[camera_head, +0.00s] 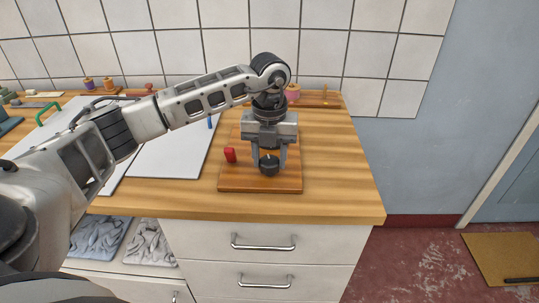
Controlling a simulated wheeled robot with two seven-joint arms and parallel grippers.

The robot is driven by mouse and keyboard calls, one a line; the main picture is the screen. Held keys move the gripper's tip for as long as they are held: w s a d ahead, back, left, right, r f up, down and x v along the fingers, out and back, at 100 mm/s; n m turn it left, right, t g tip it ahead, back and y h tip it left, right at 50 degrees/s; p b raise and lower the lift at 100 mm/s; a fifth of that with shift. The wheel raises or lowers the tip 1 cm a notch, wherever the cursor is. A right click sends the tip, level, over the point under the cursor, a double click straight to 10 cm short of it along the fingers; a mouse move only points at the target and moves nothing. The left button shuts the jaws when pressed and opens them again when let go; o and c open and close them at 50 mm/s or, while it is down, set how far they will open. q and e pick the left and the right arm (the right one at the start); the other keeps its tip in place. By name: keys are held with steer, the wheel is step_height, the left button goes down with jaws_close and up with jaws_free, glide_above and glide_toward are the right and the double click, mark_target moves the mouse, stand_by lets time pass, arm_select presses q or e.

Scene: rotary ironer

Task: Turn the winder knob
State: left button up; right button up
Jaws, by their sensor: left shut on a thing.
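The winder knob (269,165) is a dark, round knob on a brown wooden board (235,186) on the worktop. My left arm comes in from the left, and its gripper (269,162) points down over the board. Its two grey fingers stand on either side of the knob and are shut on it. The gripper body hides the back of the board. My right gripper is not in view.
White panels (170,150) lie left of the board, with a green handle (48,114) farther left. Spools (89,84) and small items stand along the tiled wall. The worktop (345,180) is clear to the right. Drawers with metal handles (263,242) are below the front edge.

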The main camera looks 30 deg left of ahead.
arm_select(q)
steer(key=shift+w+r+n, duration=0.1)
steer(key=shift+r+n, duration=0.05)
steer(key=shift+n, duration=0.45)
steer(key=o, duration=1)
steer(key=shift+c, duration=0.2)
step_height(320, 180, up, 10)
steer(key=b, duration=0.1)
step_height(320, 180, up, 6)
steer(key=p, duration=0.1)
glide_above(270, 160)
